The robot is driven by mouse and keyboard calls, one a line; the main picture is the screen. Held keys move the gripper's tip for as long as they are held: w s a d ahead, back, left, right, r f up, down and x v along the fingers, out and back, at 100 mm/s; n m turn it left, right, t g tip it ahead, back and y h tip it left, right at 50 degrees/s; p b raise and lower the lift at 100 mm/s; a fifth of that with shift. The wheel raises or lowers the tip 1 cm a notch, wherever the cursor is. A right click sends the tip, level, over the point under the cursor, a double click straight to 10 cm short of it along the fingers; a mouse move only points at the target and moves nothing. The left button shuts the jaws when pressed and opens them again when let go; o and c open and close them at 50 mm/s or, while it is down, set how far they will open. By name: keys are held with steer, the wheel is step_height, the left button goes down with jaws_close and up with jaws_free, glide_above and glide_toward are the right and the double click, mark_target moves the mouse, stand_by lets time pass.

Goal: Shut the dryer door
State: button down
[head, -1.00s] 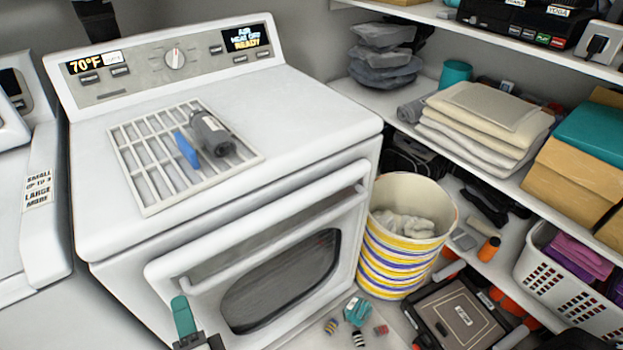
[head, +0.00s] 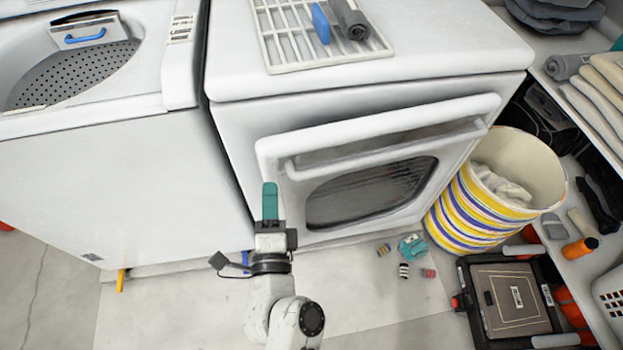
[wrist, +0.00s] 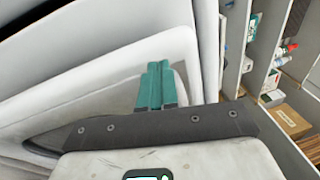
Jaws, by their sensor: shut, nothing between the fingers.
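The white dryer (head: 270,85) stands in the middle of the head view. Its door (head: 292,190) is on the front, with a dark window. A long white bar (head: 380,122) along its top stands out from the dryer front. The door looks partly open, tilted outward at the top, but the exact gap is hard to tell. My gripper (head: 270,188), with teal fingers, is shut and empty, pointing up beside the door's left edge. In the wrist view the fingers (wrist: 155,85) overlap a white panel, probably the door (wrist: 90,95); contact cannot be told.
A white washer (head: 120,150) stands left of the dryer. A striped bucket (head: 490,200) stands at the dryer's right. Small items (head: 412,246) and a black case (head: 510,300) lie on the floor. Shelves line the right side.

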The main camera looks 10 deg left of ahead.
steer(key=s+a+f+b, duration=0.1)
steer(key=s+a+b, duration=0.3)
steer(key=s+a, duration=0.2)
steer(key=s+f+n+g+y, duration=0.2)
steer(key=s+f, duration=0.5)
steer(key=f, duration=0.1)
steer(key=s+d+f+n+g, duration=0.2)
steer(key=s+d+f+g, duration=0.1)
steer(key=d+f, duration=0.8)
steer(key=w+a+r+t, duration=0.1)
steer(key=w+a, duration=0.1)
steer(key=w, duration=0.7)
steer(key=w+a+r+t+y+b, duration=0.1)
steer(key=w+a+r, duration=0.1)
steer(key=w, duration=0.7)
steer(key=shift+w+a+r, duration=0.2)
steer(key=shift+a+r, duration=0.05)
steer(key=shift+a, duration=0.5)
steer(key=shift+w, duration=0.1)
